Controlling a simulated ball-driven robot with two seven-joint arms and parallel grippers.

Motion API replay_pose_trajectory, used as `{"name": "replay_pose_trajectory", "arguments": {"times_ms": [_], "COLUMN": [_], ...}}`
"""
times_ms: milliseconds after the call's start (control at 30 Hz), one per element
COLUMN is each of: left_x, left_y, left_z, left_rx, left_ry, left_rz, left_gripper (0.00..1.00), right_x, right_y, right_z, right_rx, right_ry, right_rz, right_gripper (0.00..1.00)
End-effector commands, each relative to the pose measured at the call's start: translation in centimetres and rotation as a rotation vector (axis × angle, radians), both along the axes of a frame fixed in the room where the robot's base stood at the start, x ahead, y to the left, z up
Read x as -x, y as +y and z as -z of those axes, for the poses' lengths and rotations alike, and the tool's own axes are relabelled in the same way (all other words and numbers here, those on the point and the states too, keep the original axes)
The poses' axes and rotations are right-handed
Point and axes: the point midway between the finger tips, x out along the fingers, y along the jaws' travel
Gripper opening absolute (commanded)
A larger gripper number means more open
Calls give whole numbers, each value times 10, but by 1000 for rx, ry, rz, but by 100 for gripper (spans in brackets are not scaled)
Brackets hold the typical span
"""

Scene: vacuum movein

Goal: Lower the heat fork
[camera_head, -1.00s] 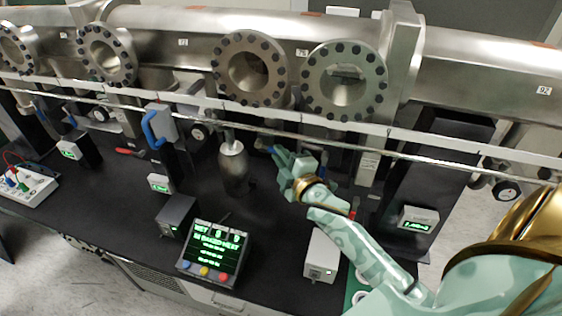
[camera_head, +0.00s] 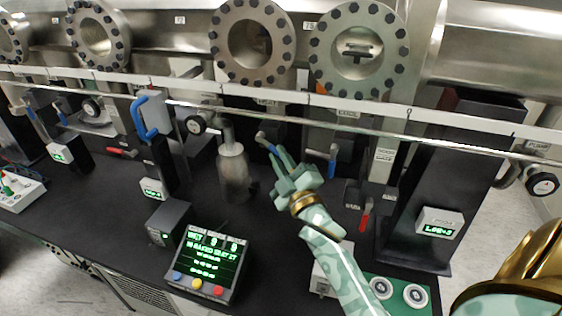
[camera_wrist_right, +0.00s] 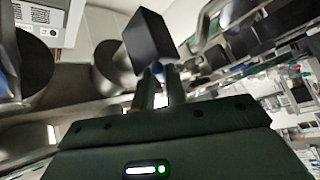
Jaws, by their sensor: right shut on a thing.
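My right gripper (camera_head: 279,163) reaches in from the lower right. It is shut on a blue-handled lever (camera_head: 266,140) below the long rail. In the right wrist view the two fingers (camera_wrist_right: 160,88) close around a blue piece (camera_wrist_right: 157,68), under a dark block (camera_wrist_right: 152,40). A dark forked or T-shaped piece (camera_head: 357,47) shows inside the rightmost round window (camera_head: 359,50); I cannot tell for sure that it is the heat fork. My left gripper is not in view.
A second blue lever (camera_head: 332,157) and a red lever (camera_head: 364,216) stand to the right. A metal bottle (camera_head: 233,170) stands close left of my gripper. A lit screen with buttons (camera_head: 206,262) is in front. The metal rail (camera_head: 300,126) runs across above.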

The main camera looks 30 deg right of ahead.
Motion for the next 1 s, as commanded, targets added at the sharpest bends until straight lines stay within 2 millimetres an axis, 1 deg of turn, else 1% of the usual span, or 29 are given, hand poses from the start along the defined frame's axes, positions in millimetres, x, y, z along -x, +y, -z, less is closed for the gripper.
{"name": "replay_pose_trajectory", "arguments": {"times_ms": [233, 267, 300, 333, 600, 667, 733, 867, 1000], "left_x": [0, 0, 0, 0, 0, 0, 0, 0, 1], "left_y": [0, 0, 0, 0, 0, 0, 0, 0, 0], "left_z": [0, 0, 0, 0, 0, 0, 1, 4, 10], "left_rx": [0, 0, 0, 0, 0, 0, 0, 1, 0], "left_ry": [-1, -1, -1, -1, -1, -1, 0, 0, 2], "left_rz": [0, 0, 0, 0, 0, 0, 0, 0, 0], "left_gripper": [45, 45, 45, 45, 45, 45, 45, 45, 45], "right_x": [0, 0, 0, 0, 1, 3, 10, 34, 71], "right_y": [0, 0, 0, 0, 0, 0, 1, 4, 8], "right_z": [1, 1, 1, 1, 1, 2, 5, 14, 27], "right_rx": [0, 0, 0, 0, 0, 0, -1, -2, -2], "right_ry": [3, 3, 3, 3, 1, 3, 4, 6, 7], "right_rz": [2, 2, 2, 1, 0, 1, 1, 2, 2], "right_gripper": [0, 19, 30, 35, 35, 35, 35, 35, 35]}}
